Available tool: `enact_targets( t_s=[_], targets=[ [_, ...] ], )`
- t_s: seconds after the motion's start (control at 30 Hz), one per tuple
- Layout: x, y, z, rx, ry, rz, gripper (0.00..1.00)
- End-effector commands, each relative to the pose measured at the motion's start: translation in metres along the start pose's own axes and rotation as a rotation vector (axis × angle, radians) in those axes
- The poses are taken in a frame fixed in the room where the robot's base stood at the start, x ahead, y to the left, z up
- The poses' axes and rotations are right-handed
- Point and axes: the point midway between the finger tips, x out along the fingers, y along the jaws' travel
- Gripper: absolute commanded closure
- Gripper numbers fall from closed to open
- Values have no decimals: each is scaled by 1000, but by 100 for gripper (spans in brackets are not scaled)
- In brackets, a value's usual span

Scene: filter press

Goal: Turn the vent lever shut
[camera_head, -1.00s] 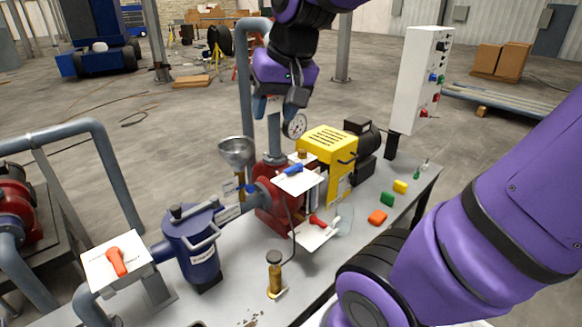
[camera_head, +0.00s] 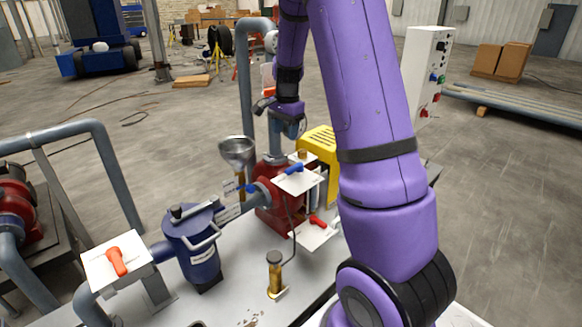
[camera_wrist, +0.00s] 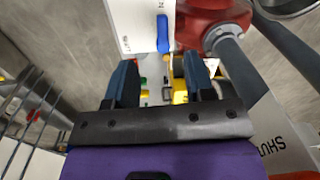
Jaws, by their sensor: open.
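No readable label tells me which lever is the vent lever. A blue lever (camera_head: 292,169) lies on a white plate (camera_head: 298,184) over the red pump (camera_head: 270,213). In the wrist view the blue lever (camera_wrist: 163,32) is at the top, on its white plate (camera_wrist: 130,24), just beyond the fingertips. A red lever (camera_head: 317,221) sits on a lower white plate, and an orange-red lever (camera_head: 116,261) on a white plate at left. My gripper (camera_head: 290,127) is above the blue lever, apart from it. Its two fingers (camera_wrist: 160,78) are open with nothing held between them.
A blue strainer (camera_head: 193,245) and a steel funnel (camera_head: 237,152) stand left of the pump. A brass-coloured post (camera_head: 274,275) stands in front. A yellow motor guard (camera_head: 318,143) is partly hidden by my arm. A plate with partly visible lettering, "SHU", shows in the wrist view (camera_wrist: 270,138).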

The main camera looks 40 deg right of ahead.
Motion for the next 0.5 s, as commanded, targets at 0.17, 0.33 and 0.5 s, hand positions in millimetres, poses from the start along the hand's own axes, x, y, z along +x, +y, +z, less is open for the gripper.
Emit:
enact_targets(
  t_s=[0.17, 0.33, 0.5],
  targets=[
    [31, -4, -29, 106, 14, 41, 51],
    [42, -4, -37, 140, 18, 53, 51],
    [59, -3, -38, 143, 18, 54, 51]
  ],
)
